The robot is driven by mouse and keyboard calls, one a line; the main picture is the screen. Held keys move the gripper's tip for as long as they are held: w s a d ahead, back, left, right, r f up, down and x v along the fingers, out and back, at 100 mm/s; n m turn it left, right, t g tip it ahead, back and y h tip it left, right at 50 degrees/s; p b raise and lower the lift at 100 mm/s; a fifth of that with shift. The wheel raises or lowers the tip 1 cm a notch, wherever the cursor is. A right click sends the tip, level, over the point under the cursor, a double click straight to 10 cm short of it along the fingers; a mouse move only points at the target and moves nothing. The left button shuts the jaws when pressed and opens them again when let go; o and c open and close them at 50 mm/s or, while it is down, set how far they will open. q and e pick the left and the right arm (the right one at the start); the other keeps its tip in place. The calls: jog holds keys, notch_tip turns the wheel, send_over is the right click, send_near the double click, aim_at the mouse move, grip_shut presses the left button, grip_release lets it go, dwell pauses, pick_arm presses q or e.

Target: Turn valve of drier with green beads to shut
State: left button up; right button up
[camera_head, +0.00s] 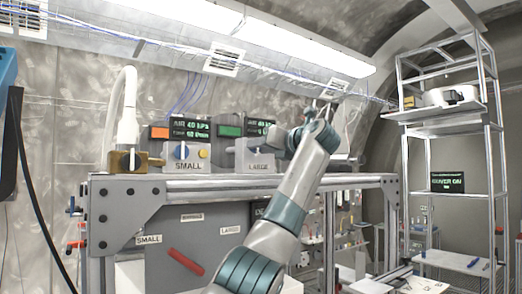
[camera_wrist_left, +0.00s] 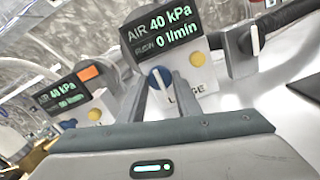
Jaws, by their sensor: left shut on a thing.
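The drier with the green bead window (camera_head: 230,131) is the right-hand unit, labelled LARGE. My left gripper (camera_head: 279,139) reaches it from the right in the head view and hides part of its front. In the left wrist view, my left gripper (camera_wrist_left: 160,84) is shut on the blue valve knob (camera_wrist_left: 158,72) of the LARGE unit, one finger on each side. The display (camera_wrist_left: 160,32) above it reads AIR 40 kPa, flow 0 l/min. The knob's exact angle is partly hidden by the fingers. My right gripper is not in view.
The SMALL unit (camera_head: 187,160), with an orange window (camera_head: 159,132), stands left on the same bench (camera_head: 220,182). A white pipe on a brass fitting (camera_head: 128,162) stands further left. A red handle (camera_head: 185,262) is below. A metal rack (camera_head: 407,160) stands at the right.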

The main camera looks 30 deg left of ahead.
pick_arm(q)
jog(key=shift+f, duration=0.25)
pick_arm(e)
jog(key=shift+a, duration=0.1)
pick_arm(q)
jog(key=o, duration=1.1)
jog(key=shift+r, duration=0.1)
jog(key=shift+c, duration=0.2)
jog(key=shift+d, duration=0.15)
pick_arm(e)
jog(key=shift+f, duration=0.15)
pick_arm(q)
jog(key=shift+s+d+b, duration=0.25)
jog(key=shift+d+b, duration=0.25)
jog(key=b+v, duration=0.6)
jog(key=v, duration=1)
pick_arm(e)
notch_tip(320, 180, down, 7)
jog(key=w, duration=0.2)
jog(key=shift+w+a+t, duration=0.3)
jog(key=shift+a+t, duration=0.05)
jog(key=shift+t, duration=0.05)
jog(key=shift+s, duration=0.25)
